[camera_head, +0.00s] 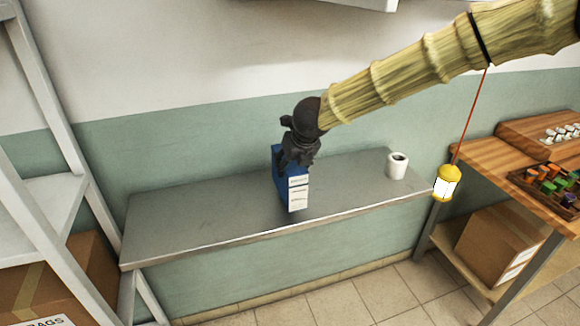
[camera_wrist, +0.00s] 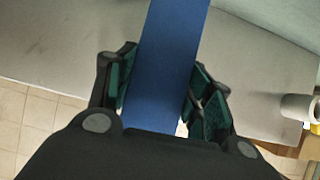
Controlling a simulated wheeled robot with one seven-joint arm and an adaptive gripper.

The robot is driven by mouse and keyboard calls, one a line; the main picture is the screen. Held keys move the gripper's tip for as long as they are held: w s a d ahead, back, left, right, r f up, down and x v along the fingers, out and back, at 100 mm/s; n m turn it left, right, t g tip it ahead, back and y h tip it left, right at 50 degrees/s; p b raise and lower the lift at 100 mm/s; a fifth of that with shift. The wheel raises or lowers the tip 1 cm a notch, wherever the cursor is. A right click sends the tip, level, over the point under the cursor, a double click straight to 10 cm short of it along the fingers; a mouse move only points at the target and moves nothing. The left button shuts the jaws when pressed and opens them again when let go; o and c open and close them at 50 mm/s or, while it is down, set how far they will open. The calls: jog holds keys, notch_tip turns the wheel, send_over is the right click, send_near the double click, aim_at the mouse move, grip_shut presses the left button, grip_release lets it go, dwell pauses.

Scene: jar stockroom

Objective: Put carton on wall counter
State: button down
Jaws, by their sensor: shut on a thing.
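The carton (camera_head: 297,193) is a blue box with a white label on its narrow side. My gripper (camera_head: 298,158) is shut on its upper part from above. In the wrist view the blue carton (camera_wrist: 168,65) runs between the two green-padded fingers of my gripper (camera_wrist: 160,95). The wall counter (camera_head: 190,215) is a long grey shelf along the green and white wall. The carton is upright over the middle of the counter. I cannot tell for sure whether its base touches the surface.
A white mug (camera_head: 397,167) stands on the counter to the right of the carton. The counter's left part is clear. A metal rack (camera_head: 50,150) is at the left. A wooden bench (camera_head: 490,165) is at the right. A small yellow lantern (camera_head: 447,184) hangs from my arm.

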jog(key=shift+w+a, duration=0.25)
jog(key=shift+w, duration=0.4)
jog(key=shift+w+f+p, duration=0.15)
jog(key=shift+f+p, duration=0.05)
jog(key=shift+p, duration=0.1)
notch_tip(320, 180, down, 3)
jog(key=shift+a+f, duration=0.1)
jog(key=shift+f, duration=0.05)
jog(key=c, duration=0.6)
grip_release()
jog(key=b+v, duration=0.1)
jog(key=v, duration=1.1)
